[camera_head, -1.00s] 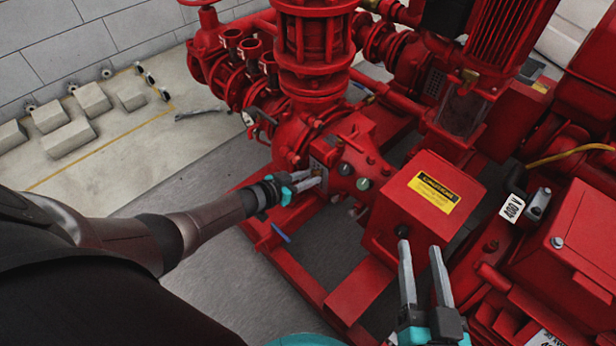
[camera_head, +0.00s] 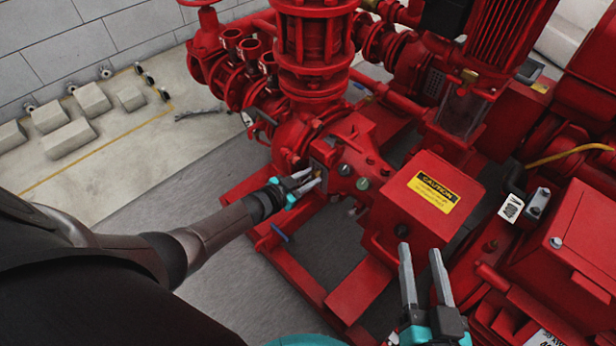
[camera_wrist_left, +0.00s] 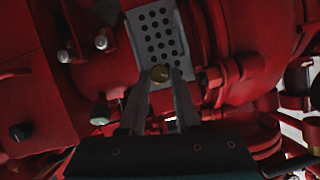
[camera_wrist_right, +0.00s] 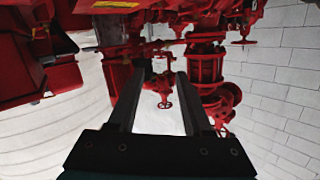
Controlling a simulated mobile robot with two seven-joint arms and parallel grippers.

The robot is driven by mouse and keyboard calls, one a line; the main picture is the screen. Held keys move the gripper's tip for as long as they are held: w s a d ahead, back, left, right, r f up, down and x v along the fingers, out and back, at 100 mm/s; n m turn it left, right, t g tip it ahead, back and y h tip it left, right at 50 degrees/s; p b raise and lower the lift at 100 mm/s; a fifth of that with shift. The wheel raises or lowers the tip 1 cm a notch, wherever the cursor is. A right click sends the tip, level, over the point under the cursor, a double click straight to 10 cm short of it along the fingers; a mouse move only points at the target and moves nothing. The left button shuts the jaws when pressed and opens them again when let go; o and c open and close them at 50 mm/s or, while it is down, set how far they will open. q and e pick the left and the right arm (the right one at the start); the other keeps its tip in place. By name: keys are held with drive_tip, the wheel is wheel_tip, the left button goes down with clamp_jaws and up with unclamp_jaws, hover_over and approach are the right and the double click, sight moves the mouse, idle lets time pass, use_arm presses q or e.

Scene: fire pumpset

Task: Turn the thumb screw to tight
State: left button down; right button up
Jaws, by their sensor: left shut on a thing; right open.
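The thumb screw (camera_wrist_left: 160,73) is a small round brass knob in front of a grey perforated plate (camera_wrist_left: 157,32) on the red pump set. My left gripper (camera_head: 314,177) reaches it from the left. In the left wrist view the left gripper (camera_wrist_left: 160,84) has one finger on each side of the knob and is shut on it. In the head view the fingers mostly hide the knob. My right gripper (camera_head: 420,250) is open and empty in front of the red caution box. The right wrist view shows nothing between its fingers (camera_wrist_right: 156,78).
The red box with a yellow caution label (camera_head: 434,191) stands right of the screw. Red pipes and flanges (camera_head: 312,60) rise behind it. Red frame rails (camera_head: 300,265) run below.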

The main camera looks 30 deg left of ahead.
use_arm(q)
drive_tip(key=shift+s+d+f+m+y, duration=0.1)
drive_tip(key=shift+m+y, duration=0.4)
drive_tip(key=shift+m, duration=0.1)
drive_tip(key=shift+m+t, duration=0.3)
drive_tip(key=shift+d+f+m+y, duration=0.1)
drive_tip(key=shift+m+y, duration=0.5)
drive_tip(key=shift+m+t+y, duration=0.4)
drive_tip(key=shift+m+t, duration=0.2)
drive_tip(key=shift+m, duration=0.4)
drive_tip(key=shift+d+f+m+t+y, duration=0.15)
drive_tip(key=shift+m+t+y, duration=0.3)
drive_tip(key=shift+m, duration=0.75)
use_arm(e)
drive_tip(key=shift+s+a+r+t, duration=0.2)
drive_tip(key=shift+a+r+t, duration=0.05)
drive_tip(key=shift+r+t, duration=0.25)
use_arm(q)
drive_tip(key=shift+m+t, duration=0.25)
drive_tip(key=shift+m, duration=0.15)
drive_tip(key=c, duration=0.6)
unclamp_jaws()
drive_tip(key=shift+s, duration=0.2)
